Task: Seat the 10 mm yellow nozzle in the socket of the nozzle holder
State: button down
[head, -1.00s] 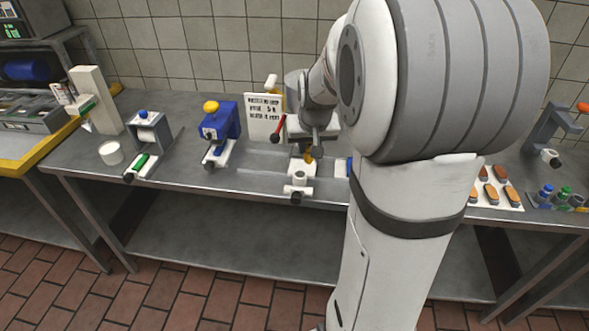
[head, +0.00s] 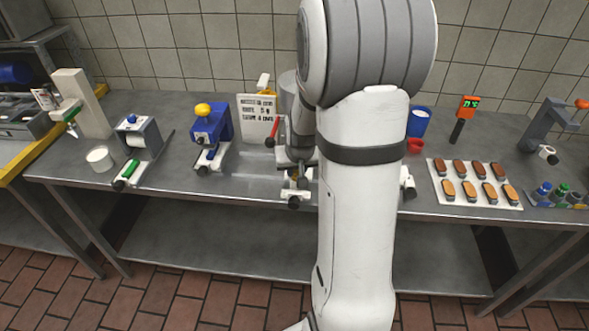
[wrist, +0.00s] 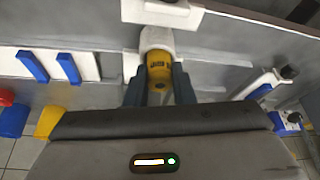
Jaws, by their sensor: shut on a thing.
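The yellow nozzle (wrist: 159,68), with small dark print on it, is between the two dark fingers of my gripper (wrist: 158,86) in the wrist view. My gripper is shut on it. The white nozzle holder (wrist: 157,38) has a rounded part directly against the nozzle's far end. I cannot tell how deep the nozzle sits in the socket, since that end is hidden. In the head view my gripper (head: 298,176) is low over the front of the bench, at the holder (head: 295,194), and my arm partly covers this spot.
A blue device with a yellow knob (head: 211,128) and a grey roller device (head: 138,138) stand to the left. A printed sign (head: 257,118) stands behind. At right are a tray (head: 434,177) of several sandwich biscuits, a red cup (head: 415,146) and a blue container (head: 418,122).

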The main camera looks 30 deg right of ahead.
jog(key=c, duration=1.2)
grip_release()
jog(key=shift+c, duration=0.2)
jog(key=v, duration=1.2)
jog(key=s+a+r+n+g+y, duration=0.1)
jog(key=s+a+r+n, duration=0.1)
jog(key=s+a, duration=1.1)
jog(key=shift+s+a+n+b, duration=0.25)
jog(key=shift+s+n+b, duration=0.1)
jog(key=shift+s+n, duration=0.7)
jog(key=shift+s, duration=0.2)
